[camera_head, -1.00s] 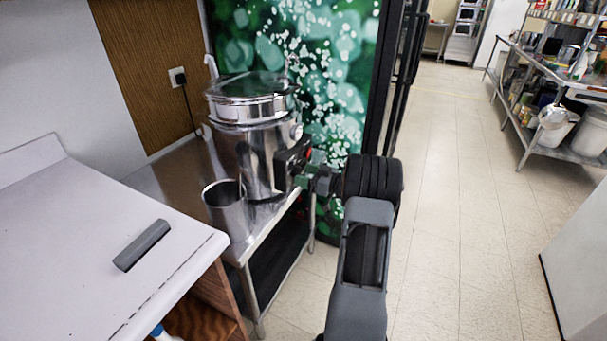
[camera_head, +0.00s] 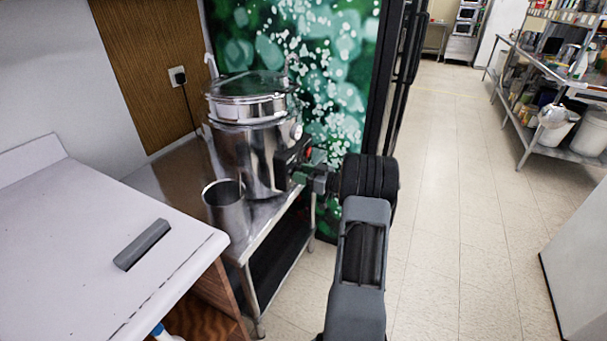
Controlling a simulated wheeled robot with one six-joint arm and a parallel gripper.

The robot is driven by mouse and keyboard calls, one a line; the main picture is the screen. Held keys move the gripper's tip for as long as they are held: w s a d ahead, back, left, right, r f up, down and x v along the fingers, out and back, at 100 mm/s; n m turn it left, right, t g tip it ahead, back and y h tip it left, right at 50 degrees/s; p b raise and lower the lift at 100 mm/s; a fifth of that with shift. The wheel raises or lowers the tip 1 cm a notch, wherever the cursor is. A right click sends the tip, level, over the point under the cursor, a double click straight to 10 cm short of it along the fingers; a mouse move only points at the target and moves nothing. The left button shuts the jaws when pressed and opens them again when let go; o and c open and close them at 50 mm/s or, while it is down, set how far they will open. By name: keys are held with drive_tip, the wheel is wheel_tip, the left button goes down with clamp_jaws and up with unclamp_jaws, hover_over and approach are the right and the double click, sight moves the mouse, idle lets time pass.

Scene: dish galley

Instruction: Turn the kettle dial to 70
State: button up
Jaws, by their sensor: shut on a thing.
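The kettle (camera_head: 240,155) is a tall shiny steel urn with a glass lid, standing on a steel side table. A black control box (camera_head: 291,158) with a red spot sits on its right side. My gripper (camera_head: 303,176) is at the front of this box, reaching in from the right, and is shut on the kettle dial. The dial itself is hidden behind the fingers and the box, and its setting cannot be read.
A steel cup (camera_head: 226,208) stands on the side table (camera_head: 262,226) in front of the kettle. A grey bar (camera_head: 142,245) lies on the white counter (camera_head: 75,240) at left. A dark-framed green panel (camera_head: 335,70) stands behind. The tiled floor at right is clear.

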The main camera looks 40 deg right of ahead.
drive_tip(key=shift+f+m+b, duration=0.1)
drive_tip(key=shift+m+b, duration=0.2)
drive_tip(key=shift+b, duration=0.3)
drive_tip(key=shift+r+m+p, duration=0.2)
drive_tip(key=shift+m+p, duration=2.9)
drive_tip(key=shift+m, duration=14.4)
drive_tip(key=shift+f, duration=0.1)
drive_tip(key=o, duration=0.9)
